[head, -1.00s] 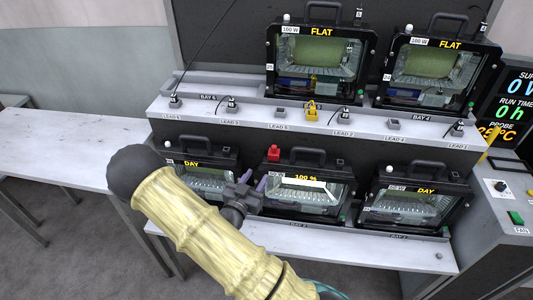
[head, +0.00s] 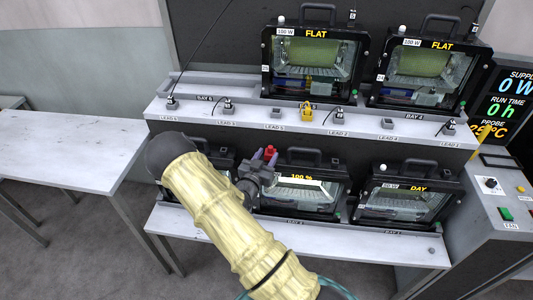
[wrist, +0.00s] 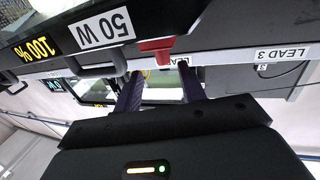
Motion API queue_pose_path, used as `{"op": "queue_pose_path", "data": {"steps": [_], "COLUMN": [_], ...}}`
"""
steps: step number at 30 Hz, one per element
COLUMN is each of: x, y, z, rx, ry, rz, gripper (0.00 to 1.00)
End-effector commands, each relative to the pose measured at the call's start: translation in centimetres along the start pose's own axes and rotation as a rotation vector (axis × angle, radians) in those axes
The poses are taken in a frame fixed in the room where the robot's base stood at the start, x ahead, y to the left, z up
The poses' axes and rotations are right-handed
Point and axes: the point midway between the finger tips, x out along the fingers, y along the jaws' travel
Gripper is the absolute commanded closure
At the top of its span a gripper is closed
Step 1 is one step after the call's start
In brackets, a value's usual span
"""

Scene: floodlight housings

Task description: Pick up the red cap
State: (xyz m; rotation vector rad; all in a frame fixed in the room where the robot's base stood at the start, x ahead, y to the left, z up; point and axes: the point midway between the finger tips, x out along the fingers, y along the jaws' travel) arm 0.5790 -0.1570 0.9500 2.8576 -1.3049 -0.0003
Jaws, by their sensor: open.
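The red cap (head: 270,152) sits at the top left corner of the lower middle floodlight housing (head: 310,190), the one reading 100 %. It also shows in the wrist view (wrist: 156,46), just beyond the fingertips and beside the 50 W label. My gripper (head: 264,156) is open, its two purple-grey fingers pointing at the cap, one at each side of it in the head view. In the wrist view the fingers (wrist: 160,80) stand apart with nothing between them. I cannot tell whether either finger touches the cap. My arm hides most of the lower left housing.
Two FLAT housings (head: 314,62) stand on the upper shelf (head: 190,113), whose front holds leads and a yellow connector (head: 307,112). A DAY housing (head: 410,198) stands at lower right. A control panel (head: 500,190) is at far right. A bare table (head: 70,145) lies left.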

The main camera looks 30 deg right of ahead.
Motion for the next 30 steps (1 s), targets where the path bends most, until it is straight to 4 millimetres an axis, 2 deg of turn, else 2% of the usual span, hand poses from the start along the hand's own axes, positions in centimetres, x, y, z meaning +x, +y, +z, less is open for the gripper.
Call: {"op": "queue_pose_path", "data": {"steps": [5,12,15,30], "x": [1.1,4.4,5.1,5.2], "y": [-0.2,-0.7,-0.8,-0.8], "z": [-0.1,0.1,0.2,0.3], "rx": [-0.001,0.001,0.000,0.000], "ry": [0.001,0.001,0.001,0.000], "rz": [0.001,0.002,0.001,0.000], "gripper": [0.59,0.59,0.59,0.59]}}
